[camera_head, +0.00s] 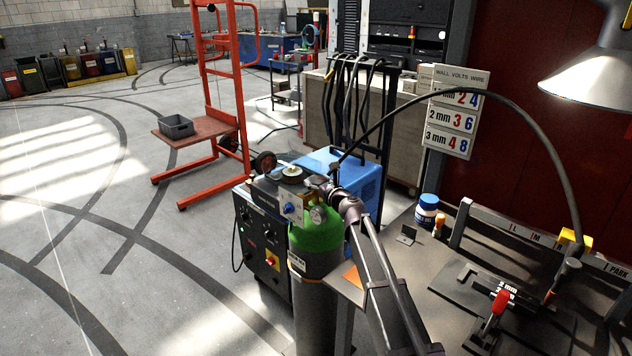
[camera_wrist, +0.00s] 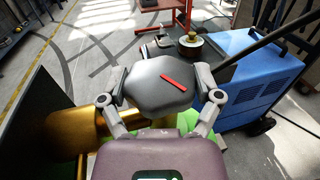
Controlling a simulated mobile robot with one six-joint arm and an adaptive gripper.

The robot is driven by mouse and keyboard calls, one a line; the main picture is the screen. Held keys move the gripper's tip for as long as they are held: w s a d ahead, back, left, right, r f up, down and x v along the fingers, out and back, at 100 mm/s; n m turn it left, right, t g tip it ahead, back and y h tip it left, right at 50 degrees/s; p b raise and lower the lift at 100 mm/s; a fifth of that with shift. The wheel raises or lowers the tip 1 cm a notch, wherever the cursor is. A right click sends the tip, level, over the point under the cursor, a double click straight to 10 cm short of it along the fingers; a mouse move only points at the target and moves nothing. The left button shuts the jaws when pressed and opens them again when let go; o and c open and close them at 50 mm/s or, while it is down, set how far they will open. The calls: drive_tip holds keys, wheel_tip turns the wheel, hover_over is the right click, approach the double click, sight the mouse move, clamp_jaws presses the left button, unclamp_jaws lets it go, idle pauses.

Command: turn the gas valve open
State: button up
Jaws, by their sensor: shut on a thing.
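The gas valve knob (camera_wrist: 150,95) is dark grey with rounded lobes in the wrist view. A red bar mark (camera_wrist: 173,83) on its top slants from upper left to lower right. My gripper (camera_wrist: 161,100) has one finger on each side of the knob and is shut on it. The green-topped gas cylinder (camera_head: 316,247) stands upright below in the head view. My gripper (camera_head: 333,189) is at the cylinder's top there and hides most of the valve. A round gauge (camera_head: 319,214) is just below it. Brass fittings (camera_wrist: 75,135) show at left in the wrist view.
A dark welding machine (camera_head: 262,235) with a blue unit (camera_head: 357,180) stands right beside the cylinder. A bench (camera_head: 415,265) with a black fixture, a blue-and-white tub (camera_head: 427,211) and a lamp (camera_head: 600,75) is at right.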

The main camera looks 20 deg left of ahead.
drive_tip(key=n+g+y, duration=0.1)
drive_tip(key=n+g, duration=0.1)
drive_tip(key=g, duration=0.1)
drive_tip(key=n+g+y, duration=0.1)
drive_tip(key=n+g, duration=0.1)
drive_tip(key=g, duration=0.1)
drive_tip(key=n+g+y, duration=0.1)
drive_tip(key=n+g, duration=0.1)
drive_tip(key=g, duration=0.1)
drive_tip(key=shift+w+a+n+g+y, duration=0.1)
drive_tip(key=shift+w+n+g+y, duration=0.2)
drive_tip(key=shift+n+g, duration=0.1)
drive_tip(key=n+g, duration=0.2)
drive_tip(key=g, duration=0.1)
drive_tip(key=n+g, duration=0.1)
drive_tip(key=g, duration=0.2)
drive_tip(key=shift+n, duration=0.4)
drive_tip(key=shift+s+n+g+h, duration=0.15)
drive_tip(key=shift+n+g+h, duration=0.9)
drive_tip(key=shift+g, duration=0.55)
drive_tip(key=o, duration=0.9)
drive_tip(key=shift+s, duration=0.1)
drive_tip(key=shift+d, duration=0.2)
drive_tip(key=v, duration=1.2)
drive_tip(key=shift+a, duration=0.15)
